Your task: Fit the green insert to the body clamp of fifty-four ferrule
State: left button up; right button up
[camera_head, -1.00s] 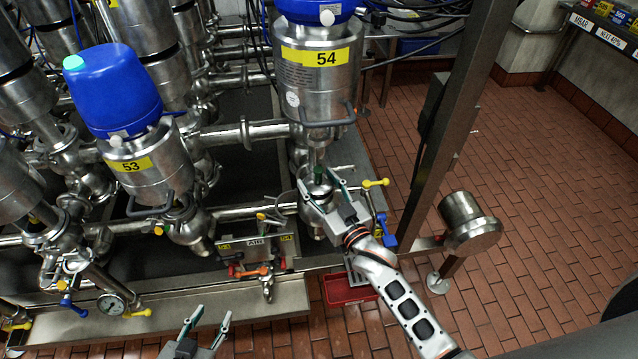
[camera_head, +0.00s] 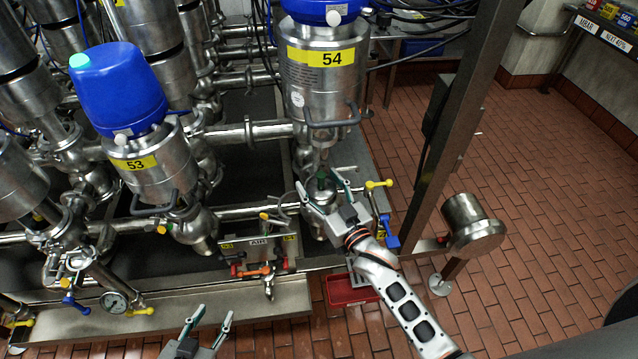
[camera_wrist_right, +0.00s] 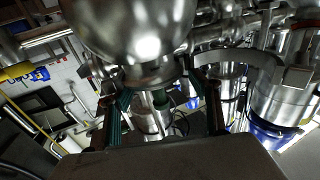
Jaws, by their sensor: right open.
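Valve 54 (camera_head: 322,82) is a steel cylinder with a yellow label and a blue cap. The clamp itself is not clearly visible. My left gripper (camera_head: 210,324) is open and empty at the bottom, away from the valves.
Valve 53 (camera_head: 150,165) stands to the left. A steel post (camera_head: 450,130) and a horizontal steel cylinder (camera_head: 468,222) are close on the right. A red tray (camera_head: 350,290) lies below my right arm. Pipes and yellow and blue handles crowd the area.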

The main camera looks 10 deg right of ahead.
aim_at(329, 199)
jog(key=shift+s+d+f, duration=0.1)
jog(key=shift+d+f, duration=0.15)
jog(key=shift+f, duration=0.3)
jog(key=shift+s+d+f, duration=0.1)
jog(key=shift+d+f, duration=0.15)
jog(key=shift+f, duration=0.45)
jog(key=shift+s+d+f, duration=0.1)
jog(key=shift+s+d, duration=0.05)
jog(key=shift+s, duration=0.15)
jog(key=s+d+r, duration=0.2)
jog(key=s, duration=0.8)
jog(key=shift+s+d, duration=0.15)
jog(key=shift+d, duration=0.2)
jog(key=shift+s, duration=0.1)
